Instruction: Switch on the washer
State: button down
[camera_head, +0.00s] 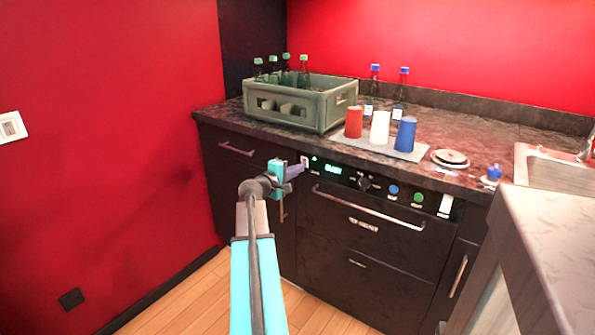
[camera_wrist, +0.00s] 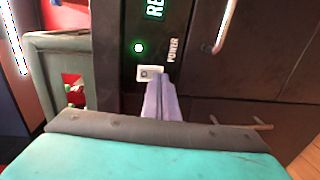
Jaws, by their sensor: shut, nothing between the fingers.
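The washer (camera_head: 350,225) is a black front under the counter with a control panel along its top edge. A white power switch (camera_head: 304,160) is at the panel's left end. In the wrist view the power switch (camera_wrist: 150,73) sits beside the word POWER, with a lit green light (camera_wrist: 138,48) and green display letters (camera_wrist: 154,8) near it. My gripper (camera_head: 302,167) is shut and empty, with its purple fingers pointing at the panel. In the wrist view the fingertips (camera_wrist: 159,78) are right at the switch's lower edge; I cannot tell whether they touch it.
A green crate (camera_head: 315,112) with bottles stands on the counter. Red, white and blue cups (camera_head: 380,127) stand on a grey mat. The washer handle (camera_head: 370,210) sticks out below the panel. A lighter counter corner (camera_head: 545,235) and a sink are at the right.

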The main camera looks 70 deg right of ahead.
jog(key=w+a+f, duration=0.1)
jog(key=a, duration=0.5)
jog(key=w+a+f, duration=0.1)
jog(key=w+a, duration=0.1)
jog(key=a, duration=0.4)
jog(key=shift+w+a+b, duration=0.25)
jog(key=shift+a+b, duration=0.1)
jog(key=shift+b, duration=0.05)
jog(key=shift+w, duration=0.1)
